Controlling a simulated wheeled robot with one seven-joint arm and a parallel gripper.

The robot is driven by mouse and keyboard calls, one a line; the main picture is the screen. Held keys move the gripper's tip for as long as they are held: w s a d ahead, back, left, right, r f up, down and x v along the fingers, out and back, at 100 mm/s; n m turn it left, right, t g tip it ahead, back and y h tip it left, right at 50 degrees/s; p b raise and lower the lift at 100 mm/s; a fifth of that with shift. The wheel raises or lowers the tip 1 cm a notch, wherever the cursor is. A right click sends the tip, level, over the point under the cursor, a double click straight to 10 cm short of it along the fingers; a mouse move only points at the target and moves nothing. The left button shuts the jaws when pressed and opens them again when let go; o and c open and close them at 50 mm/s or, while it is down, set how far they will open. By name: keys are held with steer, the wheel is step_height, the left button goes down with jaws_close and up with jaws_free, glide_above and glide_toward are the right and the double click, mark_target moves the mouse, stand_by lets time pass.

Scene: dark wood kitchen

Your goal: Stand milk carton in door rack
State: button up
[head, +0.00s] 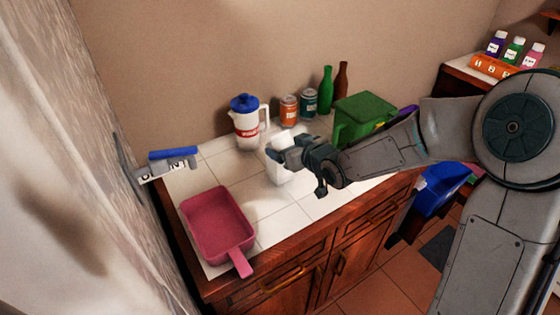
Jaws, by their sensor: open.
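A white upright block (281,171), which looks like the milk carton, stands on the tiled counter near its middle. My gripper (296,172) is open at the carton, reaching in from the right and covering part of its top and right side. I cannot tell whether a finger touches it. No door rack can be made out clearly. A large pale streaked surface (60,150) fills the left side, and I cannot tell whether it is a fridge door.
On the tiled counter (230,165) are a pink pan (218,224), a white pitcher with blue lid (246,125), two cans (289,110), two bottles (327,88) and a green bin (365,115). A grey and blue item (172,160) is at the left edge.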

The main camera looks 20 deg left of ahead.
steer(key=shift+f+p+x, duration=0.15)
steer(key=shift+p+x, duration=0.1)
steer(key=shift+x, duration=1.3)
steer(key=shift+f+p+x, duration=0.15)
steer(key=shift+p+x, duration=0.05)
steer(key=shift+x, duration=1.35)
steer(key=shift+s, duration=0.15)
steer(key=c, duration=1.3)
steer(key=shift+r, duration=0.1)
steer(key=shift+c, duration=1.4)
steer(key=shift+r, duration=0.1)
